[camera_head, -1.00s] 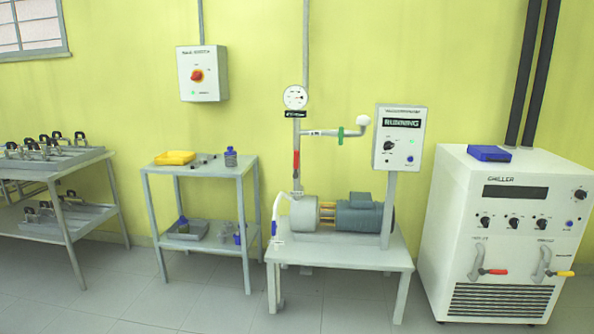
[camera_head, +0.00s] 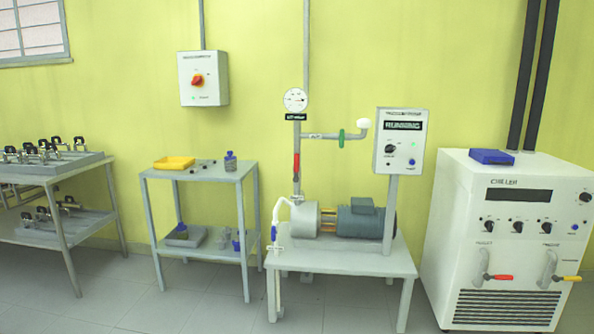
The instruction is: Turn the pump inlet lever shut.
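The pump (camera_head: 304,219), with a grey-green motor (camera_head: 360,217), stands on a low grey table (camera_head: 340,262) in the middle of the head view. A red lever (camera_head: 296,166) lies along the vertical pipe above the pump. A small blue lever (camera_head: 274,233) hangs upright at a valve by the white hose (camera_head: 278,209) on the pump's left. I cannot tell from the labels which lever is the inlet one. A green ring-like handle (camera_head: 341,138) sits on the side pipe. My gripper is not in view.
A control box (camera_head: 401,142) reading RUNNING stands behind the pump. A chiller (camera_head: 510,220) with red and yellow levers stands right. A grey two-shelf table (camera_head: 195,172) and a rack of valves (camera_head: 50,166) stand left. The floor (camera_head: 200,315) in front is clear.

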